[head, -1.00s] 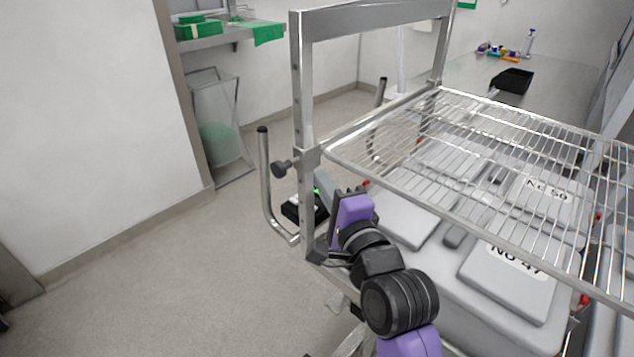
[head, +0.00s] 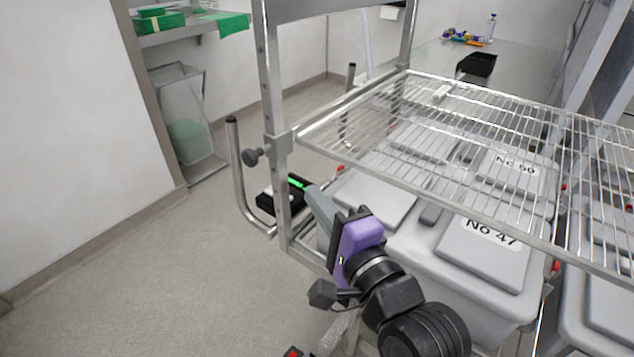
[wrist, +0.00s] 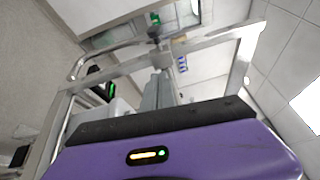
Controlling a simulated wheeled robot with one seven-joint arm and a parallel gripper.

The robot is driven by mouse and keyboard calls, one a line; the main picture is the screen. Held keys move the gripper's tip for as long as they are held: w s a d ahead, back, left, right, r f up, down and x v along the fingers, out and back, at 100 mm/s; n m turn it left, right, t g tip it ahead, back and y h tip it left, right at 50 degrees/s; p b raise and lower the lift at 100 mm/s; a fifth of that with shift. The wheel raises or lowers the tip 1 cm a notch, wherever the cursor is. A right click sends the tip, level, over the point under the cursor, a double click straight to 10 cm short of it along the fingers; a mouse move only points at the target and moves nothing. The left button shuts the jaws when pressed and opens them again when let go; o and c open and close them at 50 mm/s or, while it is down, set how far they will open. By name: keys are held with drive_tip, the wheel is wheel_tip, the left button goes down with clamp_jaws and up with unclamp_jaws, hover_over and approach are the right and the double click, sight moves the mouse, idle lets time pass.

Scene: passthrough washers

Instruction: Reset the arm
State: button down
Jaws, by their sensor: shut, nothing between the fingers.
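My arm, purple and black, rises from the lower right of the head view. My gripper (head: 312,193) is grey, with its fingers together and nothing between them. It points up and left, beside the steel upright of the rack (head: 269,110) and below the wire shelf (head: 430,165). In the wrist view my gripper (wrist: 158,88) shows as a closed grey pair of fingers beyond the purple housing, pointing at the rack frame. I cannot tell whether the fingers touch the rack.
Grey lidded bins, one marked No 47 (head: 485,255), stand under the wire shelf on the right. A black device with a green light (head: 284,193) sits by the upright. A bent metal handle (head: 240,180) sticks out left. The floor (head: 140,270) at left is clear.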

drive_tip(key=s+d+f+n+t+h, duration=0.4)
drive_tip(key=s+d+n, duration=0.6)
drive_tip(key=s+d, duration=0.1)
drive_tip(key=s+d+f+n+g+h, duration=0.1)
drive_tip(key=s+d+f, duration=0.2)
drive_tip(key=s, duration=0.6)
drive_tip(key=s+d+f+n+g+h, duration=0.1)
drive_tip(key=s+d+f+g+h, duration=0.1)
drive_tip(key=s+f, duration=0.3)
drive_tip(key=s+d+f+n+g+h, duration=0.1)
drive_tip(key=s+d+f, duration=0.3)
drive_tip(key=s, duration=0.9)
drive_tip(key=shift+n+g+h, duration=0.3)
drive_tip(key=shift+g, duration=0.3)
drive_tip(key=shift+d, duration=0.15)
